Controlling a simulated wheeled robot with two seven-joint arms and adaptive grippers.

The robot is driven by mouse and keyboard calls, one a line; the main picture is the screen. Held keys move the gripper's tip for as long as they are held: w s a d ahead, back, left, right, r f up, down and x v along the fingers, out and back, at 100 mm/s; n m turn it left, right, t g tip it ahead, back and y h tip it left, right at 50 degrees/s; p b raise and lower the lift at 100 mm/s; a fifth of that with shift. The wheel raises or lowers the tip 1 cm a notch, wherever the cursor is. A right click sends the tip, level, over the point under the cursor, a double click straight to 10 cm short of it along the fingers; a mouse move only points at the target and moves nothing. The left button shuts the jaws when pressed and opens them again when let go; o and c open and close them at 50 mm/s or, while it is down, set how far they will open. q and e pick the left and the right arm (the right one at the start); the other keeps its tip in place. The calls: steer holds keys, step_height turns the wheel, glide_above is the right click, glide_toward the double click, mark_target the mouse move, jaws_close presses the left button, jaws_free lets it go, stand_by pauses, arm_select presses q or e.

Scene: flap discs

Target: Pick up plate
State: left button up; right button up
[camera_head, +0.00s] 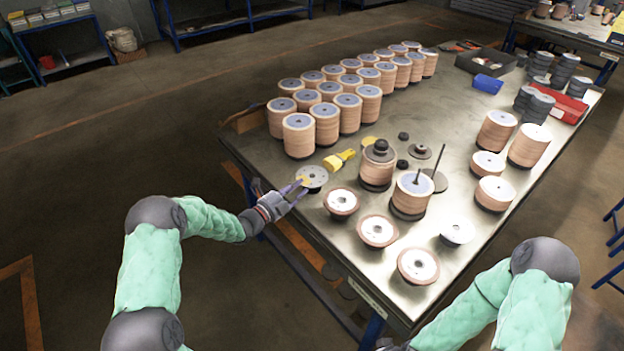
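A round grey metal plate (313,174) with small holes lies near the left edge of the table. My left gripper (299,189) is at the plate's near left rim. Its two fingers are spread apart, and it looks open. Whether a finger touches the plate or reaches under it is too small to tell. My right arm comes in from the lower right. Only a dark part near its end (391,346) shows at the bottom edge, and its fingers are cut off by the frame.
The metal table (458,185) holds several stacks of flap discs (299,136) behind the plate. A yellow tool (340,160) lies just beyond the plate. Single flap discs (342,202) stand close to its right. Two spindle stacks (411,194) stand in the middle.

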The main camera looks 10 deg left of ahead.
arm_select(q)
steer(key=shift+x, duration=1.2)
jaws_close()
